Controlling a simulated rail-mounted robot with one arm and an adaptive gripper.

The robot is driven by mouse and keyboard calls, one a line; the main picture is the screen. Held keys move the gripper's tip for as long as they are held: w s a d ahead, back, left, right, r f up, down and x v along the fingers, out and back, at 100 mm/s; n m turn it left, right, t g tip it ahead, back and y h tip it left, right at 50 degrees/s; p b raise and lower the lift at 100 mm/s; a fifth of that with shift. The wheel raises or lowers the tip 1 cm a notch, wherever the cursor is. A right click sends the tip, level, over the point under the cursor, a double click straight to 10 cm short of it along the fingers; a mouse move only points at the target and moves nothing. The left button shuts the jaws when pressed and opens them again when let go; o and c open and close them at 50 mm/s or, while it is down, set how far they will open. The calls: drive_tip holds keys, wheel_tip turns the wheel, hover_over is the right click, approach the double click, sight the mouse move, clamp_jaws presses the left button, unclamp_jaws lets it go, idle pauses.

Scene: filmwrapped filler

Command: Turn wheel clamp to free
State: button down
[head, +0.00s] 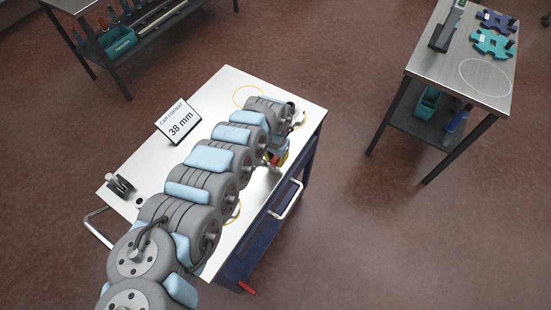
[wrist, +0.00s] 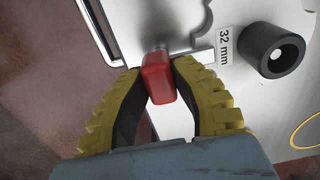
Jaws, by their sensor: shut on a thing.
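A red clamp lever (wrist: 159,79) sits between the two yellow ribbed fingers of my gripper (wrist: 157,70) in the wrist view. The fingers close on it from both sides. A metal shank at its far end meets a pale metal part (wrist: 228,14) marked 32 mm. In the head view my gripper (head: 279,157) is at the right side of the cart top, and a bit of red shows beside it. My arm hides much of the cart top there. How far the lever is turned cannot be told.
The steel-topped cart (head: 230,90) has a side handle (head: 287,200), a 38 mm sign (head: 178,120) and a red pedal (head: 247,288) low down. Another table (head: 460,60) stands at right, with open floor between.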

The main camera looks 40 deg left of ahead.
drive_tip(key=shift+p, duration=0.3)
drive_tip(key=n+p, duration=0.3)
drive_tip(key=shift+r+n, duration=0.2)
drive_tip(key=shift+n, duration=0.1)
drive_tip(key=n, duration=0.1)
drive_tip(key=n+p, duration=0.2)
drive_tip(key=n, duration=0.1)
drive_tip(key=shift+d+f, duration=0.1)
drive_tip(key=shift+f, duration=0.15)
drive_tip(key=n, duration=0.2)
drive_tip(key=shift+w+n, duration=0.1)
drive_tip(key=shift+n, duration=0.2)
drive_tip(key=n+b, duration=0.1)
drive_tip(key=n, duration=0.2)
drive_tip(key=shift+f, duration=0.1)
drive_tip(key=shift+n+b, duration=0.65)
drive_tip(key=shift+n, duration=1.55)
